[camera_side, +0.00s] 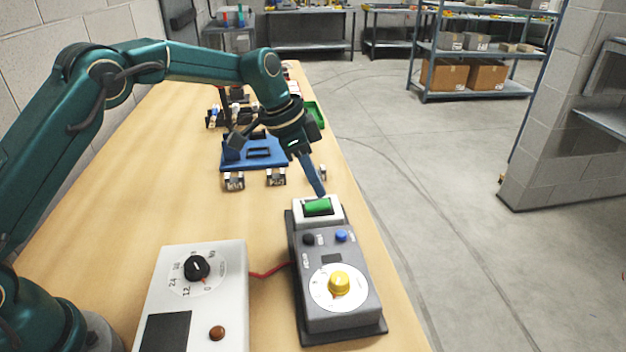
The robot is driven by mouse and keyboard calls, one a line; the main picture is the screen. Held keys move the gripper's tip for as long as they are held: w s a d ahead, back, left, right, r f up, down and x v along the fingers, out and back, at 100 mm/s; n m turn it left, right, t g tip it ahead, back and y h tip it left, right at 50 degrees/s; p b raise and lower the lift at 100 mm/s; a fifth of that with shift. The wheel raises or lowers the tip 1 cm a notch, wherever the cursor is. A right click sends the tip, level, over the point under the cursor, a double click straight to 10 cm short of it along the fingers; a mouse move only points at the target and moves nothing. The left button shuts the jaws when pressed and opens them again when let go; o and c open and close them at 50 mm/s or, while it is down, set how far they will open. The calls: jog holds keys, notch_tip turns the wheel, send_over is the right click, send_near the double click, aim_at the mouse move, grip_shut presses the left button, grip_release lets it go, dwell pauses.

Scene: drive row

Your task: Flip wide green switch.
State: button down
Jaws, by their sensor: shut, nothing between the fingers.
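The wide green switch (318,207) sits in a white housing at the far end of a grey control box (338,309) on the bench. My gripper (321,193) is shut and empty, with its blue fingers pointing down. The fingertips are at the far edge of the switch housing, just behind the green rocker in the picture. I cannot tell whether they touch it. Which way the switch is tipped is not clear.
The grey box also carries a yellow knob (340,282), a blue button (341,236) and a black button (309,239). A white box with a black dial (197,267) stands to its left, joined by a red cable (270,272). A blue fixture (256,155) lies behind.

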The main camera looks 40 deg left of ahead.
aim_at(315, 207)
jog(key=shift+x, duration=1.05)
jog(key=shift+s+a, duration=0.1)
jog(key=shift+a, duration=0.05)
jog(key=shift+f, duration=0.35)
jog(key=shift+s+a+f, duration=0.15)
jog(key=shift+s+a, duration=0.35)
jog(key=shift+s, duration=0.05)
